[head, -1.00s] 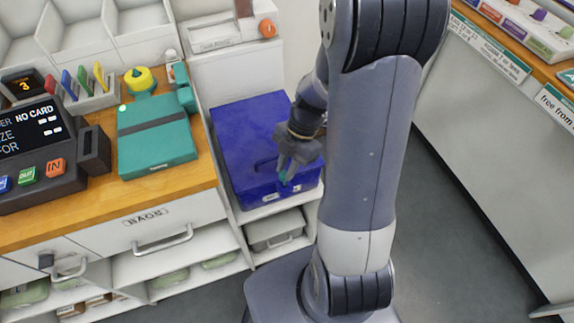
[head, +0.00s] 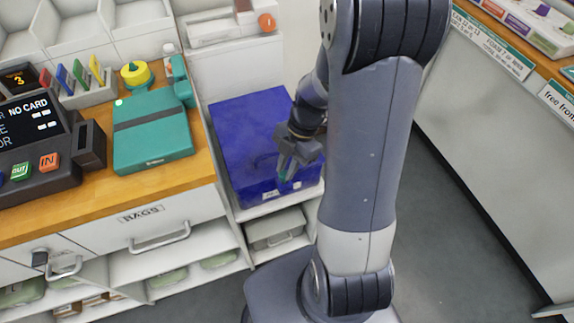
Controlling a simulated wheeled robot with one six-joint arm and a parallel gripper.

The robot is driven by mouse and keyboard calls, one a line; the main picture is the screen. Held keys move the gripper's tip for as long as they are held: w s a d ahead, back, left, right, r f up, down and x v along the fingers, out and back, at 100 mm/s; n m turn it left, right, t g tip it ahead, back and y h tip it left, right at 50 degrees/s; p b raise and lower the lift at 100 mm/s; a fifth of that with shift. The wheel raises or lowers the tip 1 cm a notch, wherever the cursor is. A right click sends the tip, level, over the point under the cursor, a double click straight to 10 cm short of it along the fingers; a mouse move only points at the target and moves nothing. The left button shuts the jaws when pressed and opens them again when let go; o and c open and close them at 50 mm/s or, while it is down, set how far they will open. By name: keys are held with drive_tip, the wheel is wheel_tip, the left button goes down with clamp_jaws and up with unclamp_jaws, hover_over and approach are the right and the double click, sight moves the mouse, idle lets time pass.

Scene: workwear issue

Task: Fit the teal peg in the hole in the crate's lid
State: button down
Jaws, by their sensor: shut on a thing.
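The blue crate (head: 238,138) sits on a white shelf unit, with its lid facing up. My gripper (head: 288,170) is over the front right part of the lid, pointing down. It is shut on the teal peg (head: 284,176), of which only a small part shows between the fingers. I cannot tell whether the peg's lower end touches the lid. The hole in the lid is not clearly visible; my gripper and arm cover part of the lid.
A wooden-topped counter (head: 90,212) stands left of the crate, with a teal box (head: 153,140), a card terminal (head: 40,140) and a yellow-topped item (head: 136,73) on it. A grey bin (head: 275,228) is below the crate. Grey floor (head: 440,230) is clear at right.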

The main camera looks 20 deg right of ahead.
drive_tip(key=shift+f+b, duration=0.75)
drive_tip(key=shift+f, duration=0.05)
idle(0.4)
drive_tip(key=c, duration=1.2)
unclamp_jaws()
drive_tip(key=shift+r+p, duration=3)
drive_tip(key=shift+r, duration=1.55)
